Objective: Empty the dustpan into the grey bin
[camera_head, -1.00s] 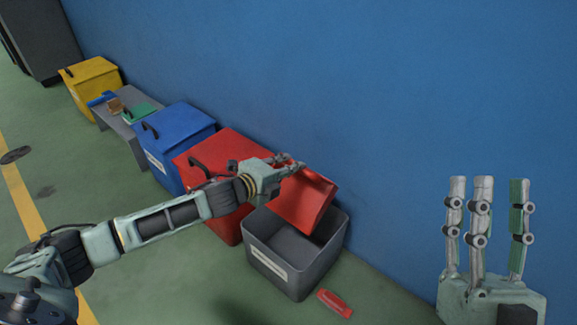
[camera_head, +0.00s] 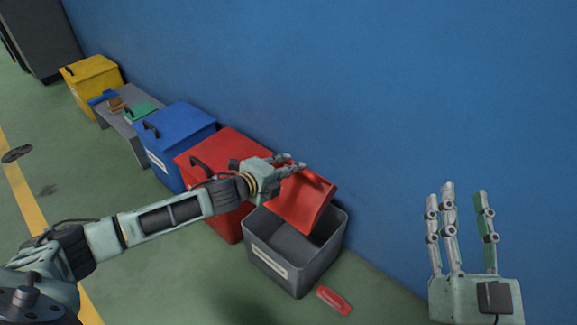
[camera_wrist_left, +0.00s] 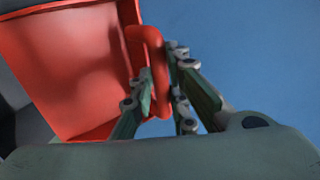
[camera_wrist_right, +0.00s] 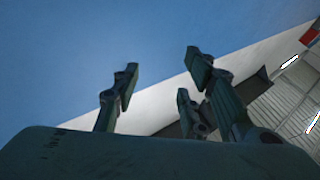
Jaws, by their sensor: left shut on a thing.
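The red dustpan (camera_head: 303,200) is tilted steeply over the open grey bin (camera_head: 275,267) in the head view, its lower edge at the bin's mouth. My left gripper (camera_head: 290,165) is shut on the dustpan's handle. In the left wrist view, the fingers (camera_wrist_left: 160,95) close around the red handle loop (camera_wrist_left: 157,70), and the pan (camera_wrist_left: 75,70) hangs to the left. The bin's inside that shows looks empty; part is hidden behind the dustpan. My right gripper (camera_head: 460,210) is open and empty in front of the blue wall, and the right wrist view shows its fingers (camera_wrist_right: 155,95) spread.
A small red object (camera_head: 333,300) lies on the floor beside the grey bin. A red bin (camera_head: 222,222), a blue bin (camera_head: 177,133), a grey bench (camera_head: 128,123) and a yellow bin (camera_head: 92,76) line the blue wall (camera_head: 380,120).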

